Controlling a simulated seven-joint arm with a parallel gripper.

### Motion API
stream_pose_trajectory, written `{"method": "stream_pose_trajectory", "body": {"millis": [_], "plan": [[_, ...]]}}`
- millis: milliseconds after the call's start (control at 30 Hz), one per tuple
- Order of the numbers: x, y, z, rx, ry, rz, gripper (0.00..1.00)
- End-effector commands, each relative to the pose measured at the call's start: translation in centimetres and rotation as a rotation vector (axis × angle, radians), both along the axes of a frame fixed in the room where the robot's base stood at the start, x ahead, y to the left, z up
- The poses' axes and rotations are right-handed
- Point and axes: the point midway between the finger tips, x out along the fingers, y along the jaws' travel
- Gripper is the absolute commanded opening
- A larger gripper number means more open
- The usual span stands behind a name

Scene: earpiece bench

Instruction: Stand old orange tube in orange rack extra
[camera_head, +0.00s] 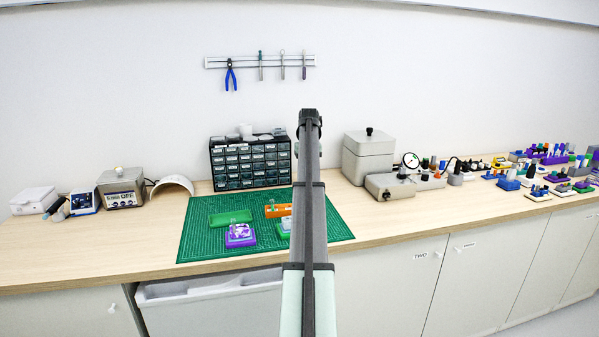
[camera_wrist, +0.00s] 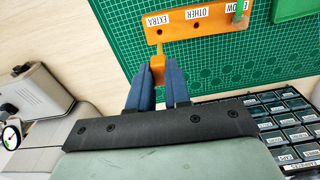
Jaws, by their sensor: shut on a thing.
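The orange rack (camera_wrist: 180,32) lies on the green mat at the top of the wrist view, upside down to my camera, with labels EXTRA, OTHER and a third one partly cut off. The EXTRA and OTHER holes look empty; a green tube (camera_wrist: 241,14) stands at the third label. My gripper (camera_wrist: 160,75) is shut on the orange tube (camera_wrist: 158,64), whose narrow tip points towards the EXTRA end of the rack. I cannot tell whether the tip touches the rack. In the head view the rack (camera_head: 279,211) shows partly behind my arm, which hides my gripper and the tube.
The green cutting mat (camera_head: 200,243) also bears a green tray (camera_head: 230,218) and a purple rack (camera_head: 240,236). A drawer cabinet (camera_head: 250,162) stands behind the mat. A grey box (camera_head: 368,158) and a dial gauge device (camera_head: 391,187) stand to the right.

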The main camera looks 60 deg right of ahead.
Motion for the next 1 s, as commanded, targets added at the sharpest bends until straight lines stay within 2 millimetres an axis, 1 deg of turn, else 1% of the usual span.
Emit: {"method": "stream_pose_trajectory", "body": {"millis": [467, 667, 1000], "plan": [[0.0, 0.1, -0.2, 0.001, -0.001, 0.001, 0.00], [0.0, 0.1, -1.1, 0.001, -0.001, 0.001, 0.00], [0.0, 0.1, -3.6, 0.001, 0.000, 0.001, 0.00]]}}
